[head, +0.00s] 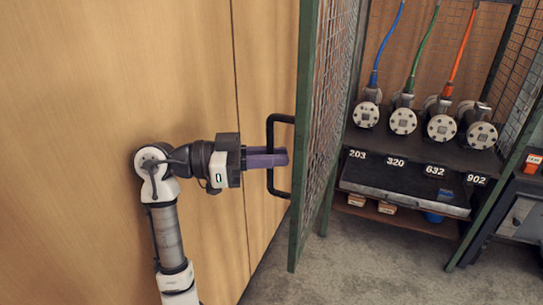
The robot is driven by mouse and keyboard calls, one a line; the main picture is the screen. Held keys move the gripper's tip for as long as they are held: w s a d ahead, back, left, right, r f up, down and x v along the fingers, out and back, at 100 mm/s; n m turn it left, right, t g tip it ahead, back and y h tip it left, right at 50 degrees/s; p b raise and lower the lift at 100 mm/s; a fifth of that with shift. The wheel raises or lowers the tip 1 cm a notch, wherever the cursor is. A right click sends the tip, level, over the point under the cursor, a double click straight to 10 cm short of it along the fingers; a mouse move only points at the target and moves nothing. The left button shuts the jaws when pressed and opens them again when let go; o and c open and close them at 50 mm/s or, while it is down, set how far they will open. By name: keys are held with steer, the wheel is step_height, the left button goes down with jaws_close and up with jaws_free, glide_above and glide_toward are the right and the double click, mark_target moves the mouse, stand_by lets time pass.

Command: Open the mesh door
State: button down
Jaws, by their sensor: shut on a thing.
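The mesh door (322,95) has a green frame and stands swung out, seen nearly edge-on in the middle of the head view. Its black bar handle (271,184) sticks out to the left of the frame. My gripper (278,158) comes from the left, level with the handle's middle. Its purple fingers are shut on the handle and reach a little past its upright bar. The fingers hide a short middle part of that bar.
Behind the door opening, several flanged pipes (403,121) with coloured hoses sit on a dark shelf (425,160) above numbered labels. A wooden wall (90,90) is close on the left. Grey floor (365,260) lies clear in front. A dark cabinet (515,215) stands at right.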

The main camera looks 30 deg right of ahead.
steer(key=shift+s+a, duration=0.1)
steer(key=c, duration=1.5)
jaws_free()
steer(key=shift+a, duration=0.1)
steer(key=shift+c, duration=0.2)
steer(key=shift+r, duration=0.1)
steer(key=shift+r, duration=0.3)
step_height(320, 180, up, 19)
steer(key=p, duration=0.1)
steer(key=shift+r+p, duration=0.15)
steer(key=shift+p, duration=0.15)
